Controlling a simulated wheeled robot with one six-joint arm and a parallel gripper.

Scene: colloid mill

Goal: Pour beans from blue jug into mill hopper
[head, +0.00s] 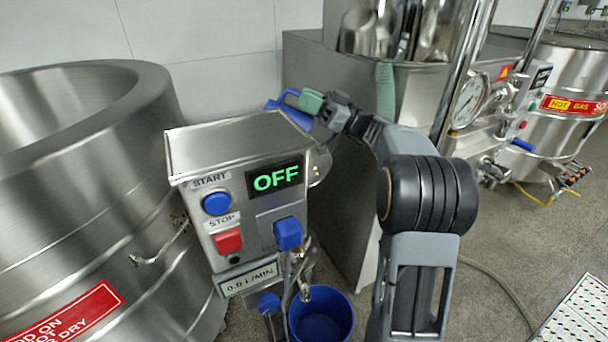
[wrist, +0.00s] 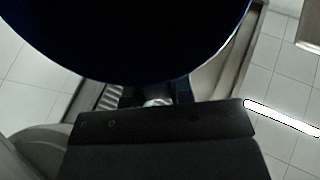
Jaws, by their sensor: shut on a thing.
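The blue jug (head: 298,117) shows in the head view behind the mill's steel control box (head: 235,143); most of it is hidden by the box. My gripper (head: 311,102) is shut on the jug, at its handle side. In the wrist view the jug (wrist: 130,40) is a large, dark, rounded shape across the top, very close to my gripper (wrist: 158,97). The beans are not visible. I cannot make out the hopper opening. The box's display (head: 275,178) reads OFF, above a blue START button (head: 217,203) and a red STOP button (head: 228,241).
A blue bucket (head: 321,318) stands under the mill's outlet. A large steel vat (head: 95,200) is close on the left. A grey cabinet (head: 345,170) stands behind the mill. Another kettle with a gauge (head: 469,102) is on the right. Open floor (head: 525,235) lies at right.

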